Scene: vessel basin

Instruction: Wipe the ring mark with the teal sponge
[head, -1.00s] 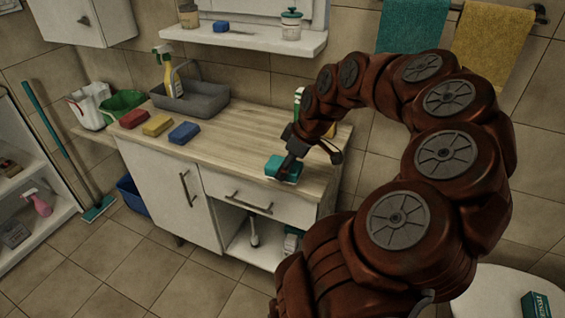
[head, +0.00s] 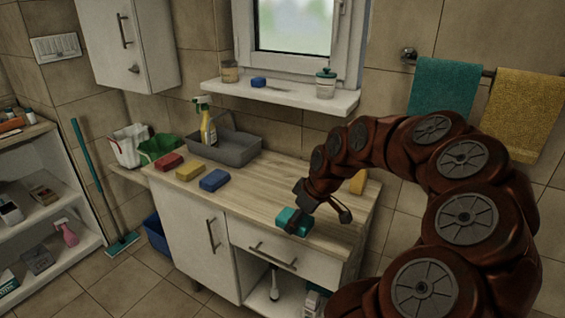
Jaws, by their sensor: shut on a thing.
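The teal sponge (head: 289,217) is at the front edge of the wooden countertop, right of its middle. My gripper (head: 298,224) comes down on it from the right and is shut on it. The dark fingers hide part of the sponge. I cannot tell whether the sponge touches the countertop (head: 262,192) or is held just above it. I cannot make out the ring mark in this view; it may be too faint or hidden behind the sponge or my arm.
A red sponge (head: 169,161), a yellow sponge (head: 190,172) and a blue sponge (head: 214,180) lie on the left of the countertop. Behind them are a grey basin (head: 236,152) and a spray bottle (head: 208,128). The countertop's middle is clear. A shelf (head: 285,95) hangs above.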

